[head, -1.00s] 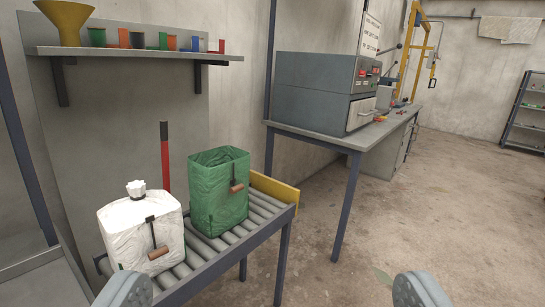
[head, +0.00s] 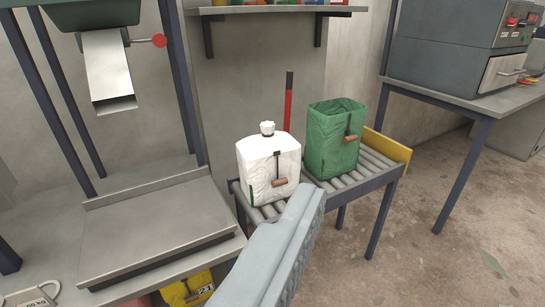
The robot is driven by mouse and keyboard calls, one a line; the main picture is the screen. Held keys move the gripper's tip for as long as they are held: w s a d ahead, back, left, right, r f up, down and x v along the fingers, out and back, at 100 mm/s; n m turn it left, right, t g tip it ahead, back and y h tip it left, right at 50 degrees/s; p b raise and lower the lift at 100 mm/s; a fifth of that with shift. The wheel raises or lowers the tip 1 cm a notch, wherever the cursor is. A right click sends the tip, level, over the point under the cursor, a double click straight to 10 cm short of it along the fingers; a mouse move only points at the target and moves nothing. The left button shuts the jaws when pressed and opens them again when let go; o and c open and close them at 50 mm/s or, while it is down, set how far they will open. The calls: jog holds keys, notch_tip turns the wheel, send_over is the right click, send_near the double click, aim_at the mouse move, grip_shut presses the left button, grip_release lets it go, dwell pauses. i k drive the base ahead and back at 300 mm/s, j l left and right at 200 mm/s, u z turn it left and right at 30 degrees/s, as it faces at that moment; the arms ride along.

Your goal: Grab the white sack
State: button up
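The white sack (head: 262,163) stands upright on the roller conveyor (head: 356,184), left of centre, with a tied neck on top. A brown handle (head: 280,182) on a dark strap hangs on its front. A green open-topped sack (head: 328,145) with a similar handle stands beside it on the right. My gripper (head: 287,240) shows as one long grey finger mass reaching up from the bottom centre. In the picture its tip is just below and right of the white sack, apparently nearer the camera. The second finger cannot be made out.
A metal chute (head: 108,70) hangs over a flat weighing platform (head: 155,228) at left. A red post (head: 287,108) stands behind the sacks, and a yellow end plate (head: 390,145) closes the conveyor's right end. A bench (head: 460,98) stands at right. Floor is clear in front right.

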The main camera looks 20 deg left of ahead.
aim_at(257, 154)
jog(key=i+j, duration=0.35)
jog(key=i, duration=0.15)
jog(key=i+j, duration=0.35)
jog(key=i, duration=0.15)
